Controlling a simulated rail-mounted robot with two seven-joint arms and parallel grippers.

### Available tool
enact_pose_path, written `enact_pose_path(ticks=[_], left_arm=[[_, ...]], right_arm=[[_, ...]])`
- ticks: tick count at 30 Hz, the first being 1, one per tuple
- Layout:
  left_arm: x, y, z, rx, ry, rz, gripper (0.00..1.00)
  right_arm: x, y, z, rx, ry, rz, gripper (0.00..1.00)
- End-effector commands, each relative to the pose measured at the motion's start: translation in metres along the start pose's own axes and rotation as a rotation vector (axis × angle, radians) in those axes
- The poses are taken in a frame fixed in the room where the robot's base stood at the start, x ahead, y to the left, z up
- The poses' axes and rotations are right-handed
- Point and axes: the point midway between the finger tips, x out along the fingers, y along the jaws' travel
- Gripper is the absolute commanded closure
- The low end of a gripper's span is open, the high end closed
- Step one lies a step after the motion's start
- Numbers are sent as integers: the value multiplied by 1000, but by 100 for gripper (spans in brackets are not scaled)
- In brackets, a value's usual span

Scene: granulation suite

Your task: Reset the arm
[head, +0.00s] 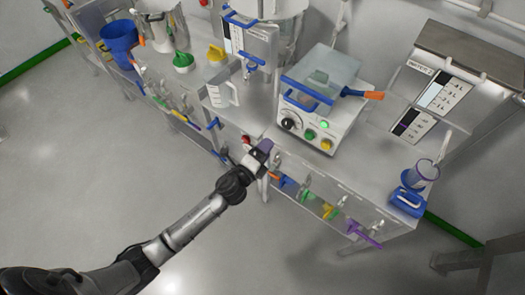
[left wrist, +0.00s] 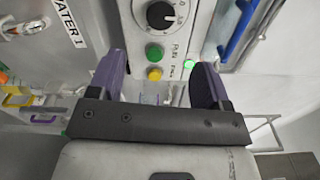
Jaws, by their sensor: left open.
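My left arm comes in from the lower left of the head view. My left gripper (head: 264,149) is at the front edge of the steel bench. In the left wrist view its two purple fingers (left wrist: 160,68) stand apart with nothing seen between them. Beyond them is a control panel with a black dial (left wrist: 162,15), a green button (left wrist: 154,52), a yellow button (left wrist: 154,74) and a lit green lamp (left wrist: 188,64). My right gripper does not show.
A blue object (head: 407,201) and a clear cup (head: 424,172) stand at the right end. Coloured tools (head: 328,211) hang along the bench front. Open floor (head: 90,150) lies left.

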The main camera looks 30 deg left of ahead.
Motion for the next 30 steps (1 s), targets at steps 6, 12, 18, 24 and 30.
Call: enact_pose_path(ticks=[6, 12, 18, 24, 30], left_arm=[[-11, 0, 0, 1, 0, -1, 28], [-12, -1, 0, 1, 0, -1, 28], [-12, 0, 0, 1, 0, -1, 28], [-12, 0, 0, -2, 0, -1, 28], [-13, 11, 14, -145, -92, 65, 28]], right_arm=[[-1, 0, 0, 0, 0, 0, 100], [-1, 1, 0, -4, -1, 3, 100], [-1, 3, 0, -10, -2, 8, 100], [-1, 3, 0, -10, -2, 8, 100], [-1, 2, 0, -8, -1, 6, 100]])
